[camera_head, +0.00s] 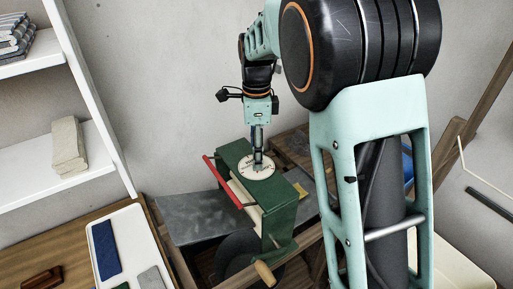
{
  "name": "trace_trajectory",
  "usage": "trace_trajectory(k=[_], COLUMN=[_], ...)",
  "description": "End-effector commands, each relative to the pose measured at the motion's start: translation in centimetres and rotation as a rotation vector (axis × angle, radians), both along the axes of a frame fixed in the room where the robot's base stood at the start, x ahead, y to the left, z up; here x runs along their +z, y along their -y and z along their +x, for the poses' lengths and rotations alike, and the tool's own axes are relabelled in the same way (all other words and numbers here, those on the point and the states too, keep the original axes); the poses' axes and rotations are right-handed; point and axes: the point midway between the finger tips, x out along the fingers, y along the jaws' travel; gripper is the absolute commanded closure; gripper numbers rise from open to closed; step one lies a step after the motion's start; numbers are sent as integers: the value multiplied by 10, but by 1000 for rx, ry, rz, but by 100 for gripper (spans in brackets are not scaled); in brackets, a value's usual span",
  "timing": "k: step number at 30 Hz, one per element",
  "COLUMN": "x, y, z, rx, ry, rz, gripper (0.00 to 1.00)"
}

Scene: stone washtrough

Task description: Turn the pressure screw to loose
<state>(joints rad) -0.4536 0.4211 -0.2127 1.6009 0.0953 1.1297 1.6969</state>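A green wringer-like machine (285,208) stands in the lower middle of the view, with a light roller along its left side. On its top is a round cream dial (245,169) with small dark markings too small to read. My gripper (258,166) points straight down over the middle of this dial, with its fingertips at or just above it. The fingers hide the dial's centre, so I cannot see the pressure screw's knob or where it points. The fingers look close together, but I cannot tell whether they grip anything.
A red bar (222,181) runs along the machine's left side, and a wooden crank handle (265,273) sticks out at its front. A grey slab (195,216) lies left of it. A white tray (133,226) with cloths and white shelves (92,175) stand further left.

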Motion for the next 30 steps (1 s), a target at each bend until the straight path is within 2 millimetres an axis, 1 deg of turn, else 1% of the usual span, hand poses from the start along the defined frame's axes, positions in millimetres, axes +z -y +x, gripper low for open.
trace_trajectory(k=[21,30], x=[0,0], y=[-1,0], z=[-1,0], rx=[-678,-913], ry=[-2,-1], rz=[-1,-1], gripper=[66,66])
